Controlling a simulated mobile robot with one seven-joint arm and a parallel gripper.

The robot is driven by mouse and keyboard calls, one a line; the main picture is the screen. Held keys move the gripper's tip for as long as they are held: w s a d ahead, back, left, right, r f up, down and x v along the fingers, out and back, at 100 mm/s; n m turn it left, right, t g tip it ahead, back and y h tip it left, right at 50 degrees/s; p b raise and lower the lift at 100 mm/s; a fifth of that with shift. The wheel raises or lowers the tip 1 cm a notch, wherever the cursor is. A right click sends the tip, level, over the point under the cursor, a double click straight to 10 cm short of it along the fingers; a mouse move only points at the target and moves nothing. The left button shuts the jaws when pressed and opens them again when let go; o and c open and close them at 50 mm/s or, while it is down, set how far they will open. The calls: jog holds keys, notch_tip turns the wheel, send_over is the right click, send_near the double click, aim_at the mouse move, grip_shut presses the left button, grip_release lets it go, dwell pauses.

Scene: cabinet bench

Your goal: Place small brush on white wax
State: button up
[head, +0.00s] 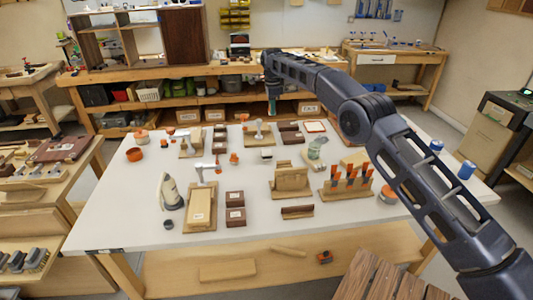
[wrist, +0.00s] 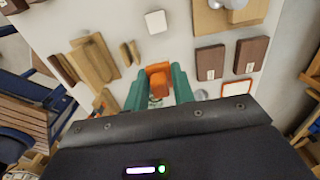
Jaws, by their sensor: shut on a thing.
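My gripper (head: 272,98) hangs above the far middle of the white table in the head view. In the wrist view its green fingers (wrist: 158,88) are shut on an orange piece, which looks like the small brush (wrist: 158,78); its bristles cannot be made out. In the head view the brush is too small to tell from the fingers. The white wax seems to be the small white block (wrist: 156,21) at the top of the wrist view. In the head view the block (head: 267,154) lies mid-table, nearer than my gripper and apart from it.
Brown blocks (wrist: 210,62) and a board with a clamp (head: 258,134) lie close to the white block. A spray bottle (head: 317,150), wooden holders (head: 290,181) and a rack of orange-handled tools (head: 346,183) stand nearby.

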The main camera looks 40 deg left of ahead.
aim_at(266, 152)
jog(key=f, duration=0.6)
jog(key=s+a+f, duration=0.1)
jog(key=f, duration=0.6)
jog(key=s+f, duration=0.1)
jog(key=f, duration=0.6)
jog(key=shift+a, duration=0.25)
jog(key=shift+f, duration=0.15)
jog(key=o, duration=1)
jog(key=shift+c, duration=0.2)
notch_tip(266, 152, up, 12)
jog(key=shift+r, duration=0.2)
